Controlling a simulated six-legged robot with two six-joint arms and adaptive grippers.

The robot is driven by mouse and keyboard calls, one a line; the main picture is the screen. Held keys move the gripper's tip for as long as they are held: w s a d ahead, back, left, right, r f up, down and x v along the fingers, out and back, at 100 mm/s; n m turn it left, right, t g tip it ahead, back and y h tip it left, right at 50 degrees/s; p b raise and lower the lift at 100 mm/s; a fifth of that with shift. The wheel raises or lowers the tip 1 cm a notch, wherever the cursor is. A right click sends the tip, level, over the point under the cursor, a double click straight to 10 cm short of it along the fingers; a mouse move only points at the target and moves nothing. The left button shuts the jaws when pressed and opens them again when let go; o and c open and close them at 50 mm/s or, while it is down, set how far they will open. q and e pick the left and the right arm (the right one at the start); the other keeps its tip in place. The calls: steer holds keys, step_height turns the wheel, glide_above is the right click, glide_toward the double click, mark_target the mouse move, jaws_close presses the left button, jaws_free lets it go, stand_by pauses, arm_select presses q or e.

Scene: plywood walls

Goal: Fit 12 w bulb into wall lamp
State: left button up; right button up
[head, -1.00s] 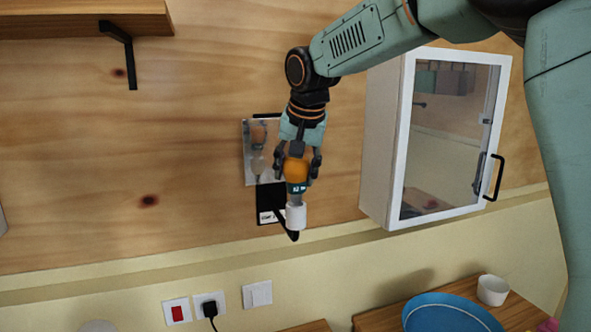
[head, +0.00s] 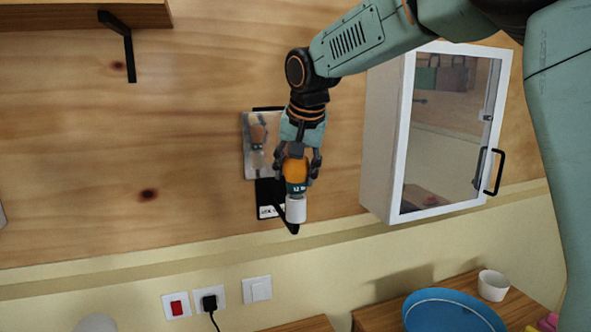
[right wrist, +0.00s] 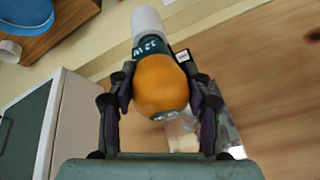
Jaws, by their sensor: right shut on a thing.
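The 12 W bulb (head: 296,170) has an orange globe and a dark teal band marked 12 W. My right gripper (head: 298,175) is shut on its globe from above, with a finger on each side. The wall lamp's white socket (head: 296,209) sits on a black bracket (head: 289,226) directly below the bulb. The bulb stands upright in line with the socket, its band close to the rim and its metal base hidden. In the right wrist view, the globe (right wrist: 161,86) is between the fingers and the socket (right wrist: 147,24) is beyond it. My left gripper is out of view.
A shiny panel (head: 257,160) and a black labelled plate (head: 266,198) are on the wall behind. A white glass-door cabinet (head: 384,140) hangs to the right. Below are a plug in an outlet (head: 209,302), switches (head: 257,289), a blue plate (head: 450,312) and a white cup (head: 493,285).

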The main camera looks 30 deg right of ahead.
steer(key=shift+f+b, duration=0.35)
steer(key=shift+f, duration=0.3)
steer(key=o, duration=1.2)
steer(key=shift+o, duration=0.2)
steer(key=shift+r, duration=0.1)
steer(key=v, duration=1.2)
